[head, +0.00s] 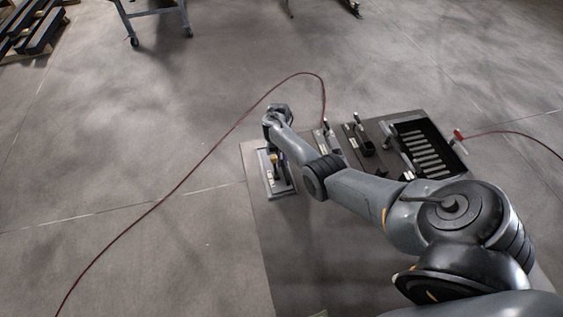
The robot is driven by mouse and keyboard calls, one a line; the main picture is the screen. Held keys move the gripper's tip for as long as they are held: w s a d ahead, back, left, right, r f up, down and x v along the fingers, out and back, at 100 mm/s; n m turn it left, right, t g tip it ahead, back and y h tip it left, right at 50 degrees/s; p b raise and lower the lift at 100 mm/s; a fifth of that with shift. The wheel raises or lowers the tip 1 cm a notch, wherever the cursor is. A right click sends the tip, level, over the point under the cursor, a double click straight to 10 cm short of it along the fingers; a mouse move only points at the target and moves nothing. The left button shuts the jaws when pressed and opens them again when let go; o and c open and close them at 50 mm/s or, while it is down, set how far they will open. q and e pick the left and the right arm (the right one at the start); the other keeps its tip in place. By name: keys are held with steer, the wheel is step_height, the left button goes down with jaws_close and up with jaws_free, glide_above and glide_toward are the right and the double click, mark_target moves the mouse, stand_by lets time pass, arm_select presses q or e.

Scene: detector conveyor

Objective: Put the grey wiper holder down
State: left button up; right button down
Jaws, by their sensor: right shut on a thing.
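My right arm reaches in from the lower right, and its gripper (276,158) points down at the left end of the dark mat. It is shut on what looks like the grey wiper holder (283,194), a small upright-edged grey frame with a yellowish and dark part inside. The gripper and wrist cover its far end. The holder appears to be at or just above the mat; I cannot tell if it touches. My left gripper is not in view.
The dark mat (290,265) lies on the concrete floor. Behind my arm stand several small tools and holders and a black slotted tray (425,150). A red-handled tool (459,136) is beside the tray. A red hose (186,178) crosses the floor. The near left mat is clear.

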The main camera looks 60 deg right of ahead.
steer(key=shift+w+f, duration=0.1)
steer(key=shift+f, duration=0.15)
steer(key=c, duration=1.2)
jaws_free()
steer(key=shift+o, duration=0.5)
